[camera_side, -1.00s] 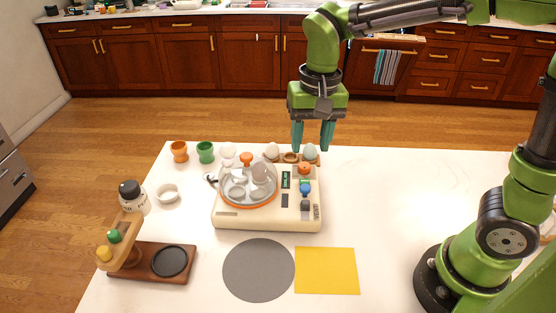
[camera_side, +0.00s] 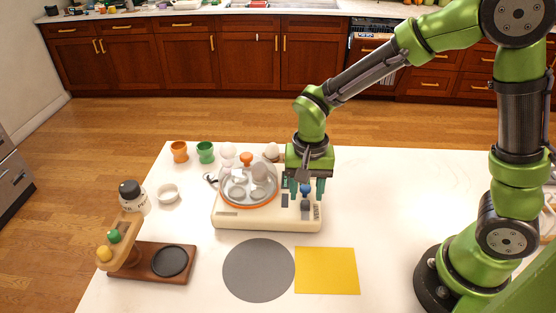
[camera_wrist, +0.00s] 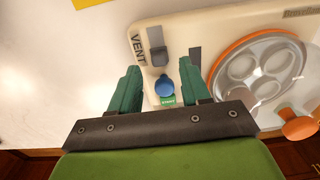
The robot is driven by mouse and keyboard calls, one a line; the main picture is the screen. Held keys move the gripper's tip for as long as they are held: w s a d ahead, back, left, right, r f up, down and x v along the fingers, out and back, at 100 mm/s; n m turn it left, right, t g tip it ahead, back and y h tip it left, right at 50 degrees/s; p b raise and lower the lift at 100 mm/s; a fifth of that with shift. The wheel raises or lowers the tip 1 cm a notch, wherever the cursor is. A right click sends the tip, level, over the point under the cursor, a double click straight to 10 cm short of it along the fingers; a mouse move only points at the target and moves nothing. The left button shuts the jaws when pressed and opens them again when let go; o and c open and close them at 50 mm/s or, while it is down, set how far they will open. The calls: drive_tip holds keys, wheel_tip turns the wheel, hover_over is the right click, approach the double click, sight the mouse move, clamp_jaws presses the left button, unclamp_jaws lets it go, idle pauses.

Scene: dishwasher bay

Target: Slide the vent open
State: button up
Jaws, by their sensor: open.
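The cream egg cooker (camera_side: 240,221) stands on the white table. Its grey vent slider (camera_wrist: 157,45) sits beside the printed word VENT in the wrist view, at the right end of the cooker in the side view (camera_side: 305,207). A blue knob (camera_wrist: 164,87) lies between the slider and my gripper's base in the wrist view. My gripper (camera_wrist: 160,68) is open and empty, pointing down over the cooker's control strip. Its fingers are on either side of the blue knob in the picture; I cannot tell whether they touch anything. The vent slider lies just beyond the fingertips.
A clear lid with an orange rim (camera_side: 248,203) and an orange knob (camera_side: 246,159) covers the cooker's left part. A grey round mat (camera_side: 258,270) and a yellow mat (camera_side: 327,271) lie in front. A wooden stand (camera_side: 150,262) is at left. The table's right side is clear.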

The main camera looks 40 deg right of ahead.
drive_tip(key=shift+f, duration=1.1)
clamp_jaws()
